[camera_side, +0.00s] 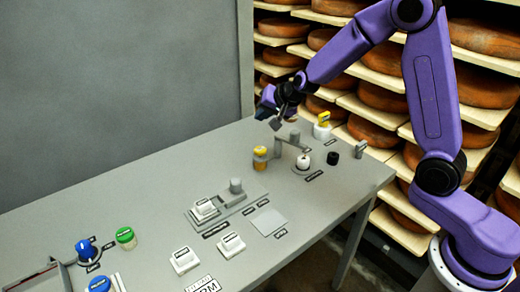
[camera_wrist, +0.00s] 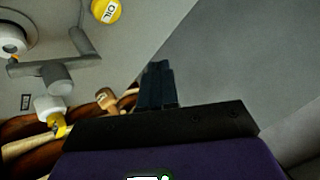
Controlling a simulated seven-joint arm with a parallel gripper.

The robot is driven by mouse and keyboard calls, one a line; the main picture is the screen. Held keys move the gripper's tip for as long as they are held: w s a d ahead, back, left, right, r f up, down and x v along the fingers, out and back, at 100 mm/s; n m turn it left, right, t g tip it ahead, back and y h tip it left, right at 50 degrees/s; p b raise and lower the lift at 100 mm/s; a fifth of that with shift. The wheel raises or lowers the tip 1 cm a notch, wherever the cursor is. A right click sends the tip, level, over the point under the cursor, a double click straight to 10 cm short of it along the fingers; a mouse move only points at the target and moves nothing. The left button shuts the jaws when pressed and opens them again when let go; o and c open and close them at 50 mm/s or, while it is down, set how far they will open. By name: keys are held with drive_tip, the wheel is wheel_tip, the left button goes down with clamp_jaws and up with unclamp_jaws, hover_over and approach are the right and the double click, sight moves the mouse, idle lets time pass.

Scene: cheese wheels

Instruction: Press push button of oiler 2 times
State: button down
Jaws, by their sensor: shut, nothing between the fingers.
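A yellow-topped container (camera_side: 260,158) stands near the table's far edge in the side view. In the wrist view its round yellow top (camera_wrist: 106,11) reads OIL. Beside it stands a grey bent arm on a post (camera_side: 294,137), with a white round part (camera_side: 303,162) near it. The grey arm (camera_wrist: 84,42) and white part (camera_wrist: 12,40) also show in the wrist view. I cannot tell which part is the oiler's push button. My gripper (camera_side: 276,123) is shut and empty, in the air above and behind the yellow-topped container. Its dark fingers (camera_wrist: 157,84) show in the wrist view.
A black knob (camera_side: 333,158), a grey post (camera_side: 360,149) and a yellow-and-white part (camera_side: 322,125) stand at the right. A grey block fixture (camera_side: 235,187), white buttons (camera_side: 185,260), a blue knob (camera_side: 86,249) and a green button (camera_side: 125,237) are nearer. Cheese shelves (camera_side: 375,100) stand behind.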

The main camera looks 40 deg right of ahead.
sight(259, 148)
drive_tip(key=shift+f, duration=4.3)
drive_tip(key=shift+f, duration=1.3)
drive_tip(key=shift+r, duration=1.35)
drive_tip(key=shift+r, duration=0.1)
drive_tip(key=shift+r, duration=2.4)
